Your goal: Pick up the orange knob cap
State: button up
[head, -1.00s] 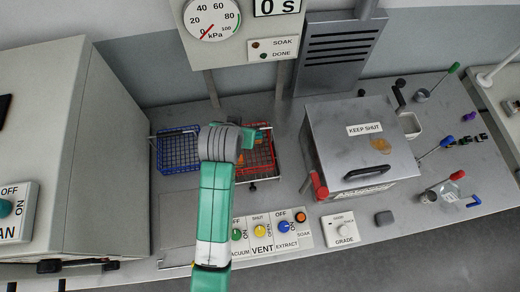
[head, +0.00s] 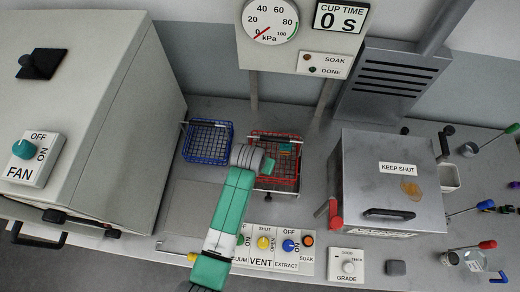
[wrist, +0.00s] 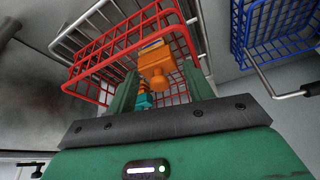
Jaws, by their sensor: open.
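An orange piece (wrist: 157,62), which looks like the knob cap, lies in the red wire basket (wrist: 112,42) in the wrist view. It has a wide block and a narrower stub. My gripper (wrist: 159,72) is open, with one green finger on each side of the stub in the picture; I cannot tell whether they touch it. In the head view my gripper (head: 268,166) is at the left front part of the red basket (head: 275,134), and my wrist hides part of the basket.
A teal piece (head: 287,147) is also in the red basket. A blue wire basket (head: 207,140) stands to its left. The control panel (head: 275,262) lies in front, and the KEEP SHUT box (head: 395,150) stands to the right.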

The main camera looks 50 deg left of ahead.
jog(key=shift+f, duration=0.1)
jog(key=c, duration=0.7)
jog(key=shift+r, duration=0.3)
jog(key=r, duration=0.3)
jog(key=shift+s, duration=0.2)
jog(key=s+d+r, duration=0.1)
jog(key=s, duration=1.4)
jog(key=shift+s+d+r, duration=0.15)
jog(key=shift+s+r, duration=0.05)
jog(key=shift+s, duration=0.05)
